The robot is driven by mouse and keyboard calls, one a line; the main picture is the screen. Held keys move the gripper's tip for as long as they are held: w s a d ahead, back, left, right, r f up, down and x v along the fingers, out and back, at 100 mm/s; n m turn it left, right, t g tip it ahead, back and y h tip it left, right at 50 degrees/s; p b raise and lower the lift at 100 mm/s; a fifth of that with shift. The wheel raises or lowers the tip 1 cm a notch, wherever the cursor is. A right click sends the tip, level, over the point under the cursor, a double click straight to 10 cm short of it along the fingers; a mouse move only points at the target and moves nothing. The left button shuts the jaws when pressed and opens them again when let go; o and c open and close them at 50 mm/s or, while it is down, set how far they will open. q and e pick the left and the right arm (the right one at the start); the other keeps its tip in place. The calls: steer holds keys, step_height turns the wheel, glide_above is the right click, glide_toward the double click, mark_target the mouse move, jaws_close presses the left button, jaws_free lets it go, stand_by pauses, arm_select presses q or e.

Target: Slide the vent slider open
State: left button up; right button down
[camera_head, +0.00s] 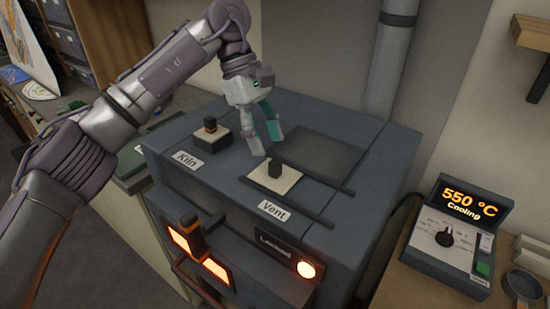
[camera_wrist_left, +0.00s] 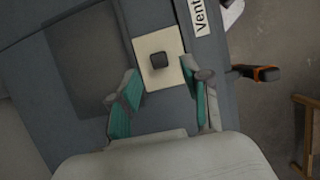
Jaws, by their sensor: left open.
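The vent slider is a pale square plate (camera_head: 283,182) with a small black knob (camera_head: 275,171) on the kiln's top, behind the "Vent" label (camera_head: 273,210). It sits between two dark rails, with a dark flat panel (camera_head: 318,157) behind it. My left gripper (camera_head: 267,148) points down just behind and left of the knob, fingers apart and empty. In the left wrist view the plate (camera_wrist_left: 172,77) and knob (camera_wrist_left: 158,59) show ahead of the open fingers (camera_wrist_left: 163,98), and the knob is not between them. My right gripper is not in view.
A controller (camera_head: 453,232) reading "550 °C Cooling" stands on the right bench. A pipe (camera_head: 388,60) rises behind.

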mark_target(275, 161)
arm_select(q)
steer(key=p+x, duration=0.1)
steer(key=x, duration=0.3)
steer(key=shift+d+f, duration=0.15)
steer(key=shift+f, duration=0.1)
steer(key=shift+s+d+f+p, duration=0.15)
steer(key=shift+f+p, duration=0.15)
steer(key=shift+f, duration=0.25)
steer(key=shift+d+f, duration=0.1)
steer(key=shift+f, duration=0.1)
steer(key=shift+c, duration=0.3)
steer(key=c, duration=0.8)
jaws_close()
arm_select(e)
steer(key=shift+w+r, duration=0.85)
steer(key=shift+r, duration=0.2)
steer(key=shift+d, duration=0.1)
